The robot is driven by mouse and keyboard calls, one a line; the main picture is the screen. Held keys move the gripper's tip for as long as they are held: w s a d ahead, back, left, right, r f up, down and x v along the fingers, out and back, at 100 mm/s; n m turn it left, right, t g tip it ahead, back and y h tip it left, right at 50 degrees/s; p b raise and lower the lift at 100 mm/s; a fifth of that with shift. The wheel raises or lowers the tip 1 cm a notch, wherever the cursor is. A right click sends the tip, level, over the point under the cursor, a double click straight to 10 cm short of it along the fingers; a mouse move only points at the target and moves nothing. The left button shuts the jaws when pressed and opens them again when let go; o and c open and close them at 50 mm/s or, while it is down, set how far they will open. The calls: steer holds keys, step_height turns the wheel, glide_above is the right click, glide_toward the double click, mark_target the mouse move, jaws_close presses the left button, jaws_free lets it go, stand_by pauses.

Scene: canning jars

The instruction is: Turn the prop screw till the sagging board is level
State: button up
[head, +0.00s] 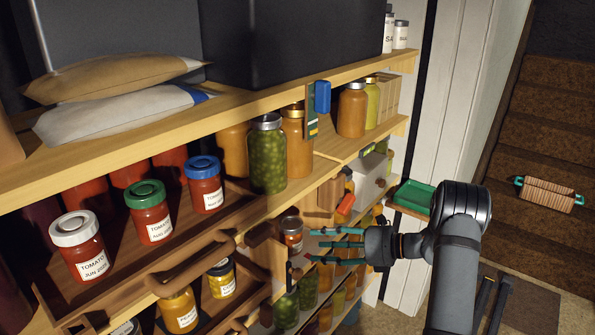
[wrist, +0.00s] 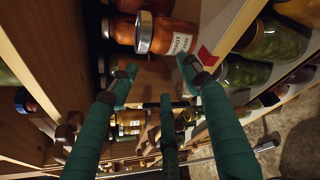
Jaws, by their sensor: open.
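My gripper (head: 313,246) has teal fingers spread apart and empty, pointing left into the lower shelves. In the wrist view the fingers (wrist: 158,78) reach forward on either side of a gap, with a third finger below. A small jar (head: 292,234) with a metal lid stands just left of the fingertips; a labelled orange jar with a metal lid (wrist: 160,36) shows beyond them in the wrist view. A board (wrist: 232,40) with a red mark (wrist: 207,57) runs at the right of that jar. I cannot clearly make out the prop screw or judge the board's tilt.
A wooden rail handle (head: 190,264) juts out left of my gripper. Tomato jars (head: 153,213) and a pickle jar (head: 267,160) stand on the shelf above. A green tray (head: 415,195) is close above my wrist.

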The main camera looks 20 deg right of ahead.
steer(key=s+d+m+t+h+p, duration=0.2)
steer(key=d+m+t, duration=0.1)
steer(key=d, duration=1)
steer(key=m+t, duration=0.3)
steer(key=m, duration=0.3)
glide_toward(350, 205)
steer(key=shift+y, duration=0.3)
steer(key=p+x, duration=0.1)
steer(key=x, duration=0.3)
steer(key=p+x, duration=0.1)
steer(key=x, duration=0.4)
steer(key=shift+w+f+p, duration=0.25)
steer(key=shift+w+p, duration=0.15)
steer(key=shift+c, duration=1.1)
steer(key=c, duration=0.9)
steer(key=shift+c, duration=0.2)
